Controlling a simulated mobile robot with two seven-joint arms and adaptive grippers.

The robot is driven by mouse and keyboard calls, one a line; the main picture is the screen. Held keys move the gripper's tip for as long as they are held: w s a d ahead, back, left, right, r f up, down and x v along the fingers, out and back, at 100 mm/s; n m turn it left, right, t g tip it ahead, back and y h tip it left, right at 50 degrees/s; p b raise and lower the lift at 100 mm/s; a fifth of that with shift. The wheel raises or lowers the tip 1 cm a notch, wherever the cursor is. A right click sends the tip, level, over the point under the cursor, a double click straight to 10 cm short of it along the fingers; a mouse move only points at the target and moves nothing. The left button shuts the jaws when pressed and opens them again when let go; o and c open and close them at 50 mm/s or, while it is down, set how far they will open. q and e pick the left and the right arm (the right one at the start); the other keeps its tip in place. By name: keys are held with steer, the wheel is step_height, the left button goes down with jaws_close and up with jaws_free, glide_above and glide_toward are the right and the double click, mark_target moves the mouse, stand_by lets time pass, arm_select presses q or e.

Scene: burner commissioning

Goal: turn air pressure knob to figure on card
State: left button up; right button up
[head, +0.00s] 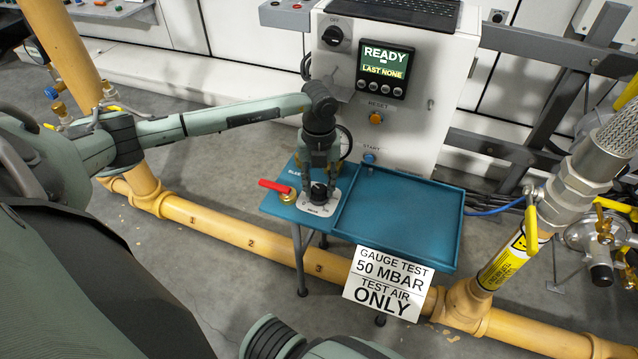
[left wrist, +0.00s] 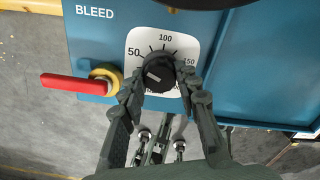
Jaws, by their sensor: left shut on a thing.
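The black air pressure knob (head: 318,194) stands on a white dial plate (left wrist: 136,40) on the blue bench. My left gripper (head: 318,186) reaches down from above and is shut on the knob, one finger on each side. In the left wrist view the knob (left wrist: 158,70) sits between the fingertips (left wrist: 161,82). Its dial shows 50, 100 and 150; the pale mark on the knob points left and slightly down, below the 50. The lower dial print is hidden by the fingers. The card (head: 385,284) reads "GAUGE TEST 50 MBAR TEST AIR ONLY". My right gripper is out of view.
A red-handled bleed valve (head: 277,188) is close left of the dial. An empty blue tray (head: 400,220) lies to the right. The control panel (head: 385,150) behind has a screen reading "READY" and "LAST NONE". A yellow pipe (head: 225,232) runs low in front.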

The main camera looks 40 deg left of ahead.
mark_target(318, 189)
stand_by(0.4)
arm_select(q)
steer(key=o, duration=1.2)
steer(key=shift+c, duration=0.2)
steer(key=shift+r, duration=0.15)
step_height(318, 189, up, 12)
steer(key=shift+s, duration=0.1)
